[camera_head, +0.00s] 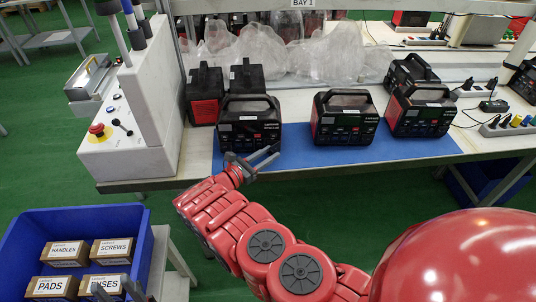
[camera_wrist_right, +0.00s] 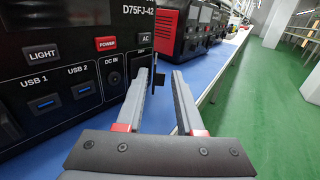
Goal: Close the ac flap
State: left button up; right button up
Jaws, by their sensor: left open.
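A black power station (camera_head: 250,125) stands at the left of the blue mat, its front panel towards me. In the right wrist view its front panel (camera_wrist_right: 70,60) fills the left side, with LIGHT, POWER and AC buttons, USB ports and DC IN. A small dark flap (camera_wrist_right: 157,80) sticks out at the panel's right, below the AC button; it looks open. My right gripper (camera_head: 254,158) is at the station's lower front. Its fingers (camera_wrist_right: 160,100) are apart and empty, with the flap between or just beyond their tips; contact is unclear. My left gripper (camera_head: 118,291) is open, low over the blue bin.
More power stations (camera_head: 345,120) stand to the right on the blue mat (camera_head: 310,155). A white control box with a red button (camera_head: 97,130) stands at the left. A blue bin (camera_head: 140,225) holds labelled cartons. Clear plastic bags (camera_head: 320,55) lie behind.

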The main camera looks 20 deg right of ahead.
grip_shut()
jog(key=shift+f, duration=0.1)
jog(key=m+g+b, duration=0.1)
jog(key=b, duration=0.5)
jog(key=w+m+g+b, duration=0.1)
jog(key=b, duration=0.5)
jog(key=m+g+b, duration=0.1)
jog(key=g+b, duration=0.1)
jog(key=b, duration=0.4)
jog(key=shift+w+a+f+h, duration=0.2)
jog(key=shift+w+a+h, duration=0.05)
jog(key=shift+w+h, duration=0.15)
jog(key=shift+r+g+b, duration=0.25)
jog(key=shift+g+b, duration=0.15)
jog(key=shift+b, duration=0.2)
jog(key=shift+r, duration=0.1)
